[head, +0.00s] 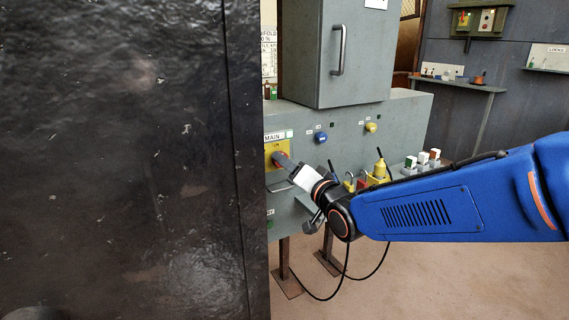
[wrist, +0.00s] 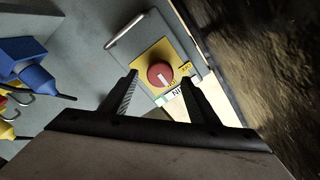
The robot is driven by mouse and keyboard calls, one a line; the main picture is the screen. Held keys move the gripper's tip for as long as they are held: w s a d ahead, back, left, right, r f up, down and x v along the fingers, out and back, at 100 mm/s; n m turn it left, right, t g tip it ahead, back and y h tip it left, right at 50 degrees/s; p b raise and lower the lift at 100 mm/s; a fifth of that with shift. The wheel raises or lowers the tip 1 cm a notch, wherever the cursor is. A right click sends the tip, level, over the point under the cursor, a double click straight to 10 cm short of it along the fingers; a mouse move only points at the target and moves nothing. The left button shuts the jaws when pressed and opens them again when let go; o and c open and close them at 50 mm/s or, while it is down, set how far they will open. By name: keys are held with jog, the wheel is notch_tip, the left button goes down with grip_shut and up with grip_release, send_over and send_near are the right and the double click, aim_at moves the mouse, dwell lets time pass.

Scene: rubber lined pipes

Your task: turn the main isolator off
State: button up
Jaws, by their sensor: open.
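The main isolator is a round red knob (wrist: 160,74) with a pale mark on a yellow plate (wrist: 179,55). In the head view the yellow plate (head: 270,148) sits on the front of the grey cabinet under a MAIN label, and my gripper partly covers the knob. My gripper (head: 283,162) reaches to the knob from the right. In the wrist view my gripper (wrist: 160,85) is open, with one finger on each side of the knob. I cannot tell whether either finger touches it.
A large dark panel (head: 120,150) stands close on the left. A grey box with a handle (head: 340,50) sits above the cabinet (head: 400,125). Blue (head: 320,137) and yellow (head: 371,127) knobs are on the cabinet front. Several small tagged items stand on the right ledge.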

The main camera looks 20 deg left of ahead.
jog(key=shift+x, duration=1.5)
jog(key=c, duration=1)
jog(key=shift+c, duration=0.2)
jog(key=shift+n, duration=9)
